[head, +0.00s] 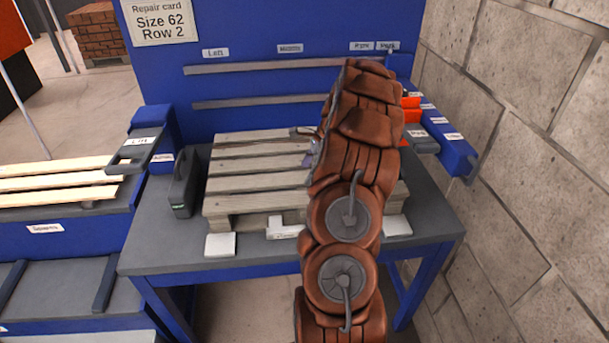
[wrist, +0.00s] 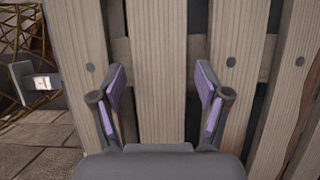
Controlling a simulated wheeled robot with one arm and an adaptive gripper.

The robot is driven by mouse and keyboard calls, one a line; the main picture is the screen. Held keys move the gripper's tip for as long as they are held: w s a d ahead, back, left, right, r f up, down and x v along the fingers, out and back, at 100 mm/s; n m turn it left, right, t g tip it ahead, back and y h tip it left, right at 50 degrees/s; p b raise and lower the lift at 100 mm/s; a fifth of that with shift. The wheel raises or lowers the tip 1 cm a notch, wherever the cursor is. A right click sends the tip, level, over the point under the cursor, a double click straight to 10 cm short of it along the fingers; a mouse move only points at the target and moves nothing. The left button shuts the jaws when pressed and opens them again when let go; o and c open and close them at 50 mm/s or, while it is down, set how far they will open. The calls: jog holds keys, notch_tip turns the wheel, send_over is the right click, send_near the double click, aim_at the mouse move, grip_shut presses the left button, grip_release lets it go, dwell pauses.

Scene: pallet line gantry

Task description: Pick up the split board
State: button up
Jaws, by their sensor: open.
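A wooden pallet (head: 255,163) of several slats lies on the grey-topped blue table. My copper-coloured arm covers its right part in the head view. My gripper (wrist: 160,78) is open, its purple-padded fingers on either side of one pallet board (wrist: 165,50). I cannot tell from the wrist view whether the fingertips touch the wood. No clear split shows on this board, so I cannot tell which board is split. In the head view only a little of the gripper (head: 309,155) shows beside my arm.
Pale loose boards (head: 60,183) lie on a rack at the left. A dark device (head: 183,187) stands beside the pallet on the table (head: 165,251). White blocks (head: 220,245) sit at its front. Orange items (head: 411,108) are at the right, near a block wall (head: 530,170).

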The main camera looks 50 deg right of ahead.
jog(key=shift+w+a+f, duration=0.1)
jog(key=shift+a+f, duration=0.1)
jog(key=shift+f, duration=0.35)
jog(key=c, duration=1.1)
jog(key=shift+r, duration=0.1)
jog(key=shift+c, duration=0.2)
